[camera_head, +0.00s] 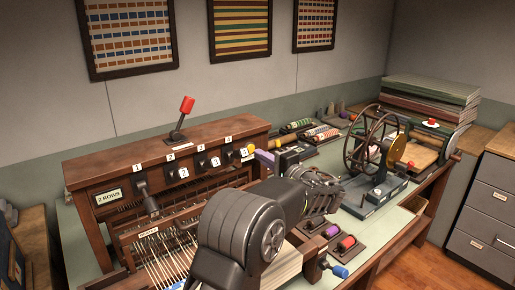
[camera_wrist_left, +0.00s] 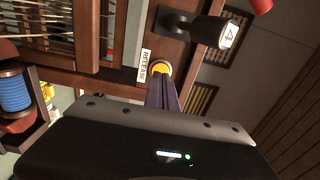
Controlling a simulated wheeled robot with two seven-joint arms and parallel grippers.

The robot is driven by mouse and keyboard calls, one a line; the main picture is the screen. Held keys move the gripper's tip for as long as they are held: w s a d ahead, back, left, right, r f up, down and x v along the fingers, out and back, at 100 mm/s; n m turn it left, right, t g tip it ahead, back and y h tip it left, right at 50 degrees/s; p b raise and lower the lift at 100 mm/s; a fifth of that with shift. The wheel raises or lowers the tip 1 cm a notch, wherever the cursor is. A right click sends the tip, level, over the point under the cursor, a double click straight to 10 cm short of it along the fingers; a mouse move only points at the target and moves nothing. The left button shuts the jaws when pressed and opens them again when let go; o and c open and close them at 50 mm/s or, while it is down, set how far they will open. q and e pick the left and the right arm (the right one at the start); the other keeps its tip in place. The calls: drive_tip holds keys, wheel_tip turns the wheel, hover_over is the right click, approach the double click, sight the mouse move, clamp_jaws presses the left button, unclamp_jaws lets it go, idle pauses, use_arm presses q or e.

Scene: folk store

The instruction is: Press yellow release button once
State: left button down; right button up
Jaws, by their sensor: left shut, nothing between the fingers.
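The yellow release button (camera_head: 247,151) is at the right end of the wooden loom's front panel. In the left wrist view the round yellow button (camera_wrist_left: 160,69) sits beside a white label reading RELEASE (camera_wrist_left: 145,66). My left gripper (camera_head: 262,157) is shut and empty, its purple fingers pointing at the button from the right. In the left wrist view the fingertips (camera_wrist_left: 161,80) are right at the button's edge and cover part of it. I cannot tell whether they touch it. My right gripper is not in view.
Numbered black levers (camera_head: 183,173) line the panel to the left of the button. A red-knobbed lever (camera_head: 187,105) stands on top of the loom.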

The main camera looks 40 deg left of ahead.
sight(251, 148)
use_arm(q)
drive_tip(key=shift+p+x, duration=0.3)
drive_tip(key=shift+x, duration=0.85)
drive_tip(key=shift+w+a+f+b, duration=0.1)
drive_tip(key=shift+a+f+b, duration=0.15)
drive_tip(key=shift+a+b, duration=0.5)
drive_tip(key=shift+d+r+b, duration=0.1)
drive_tip(key=shift+r+b, duration=0.1)
drive_tip(key=shift+b, duration=0.25)
drive_tip(key=shift+r, duration=0.3)
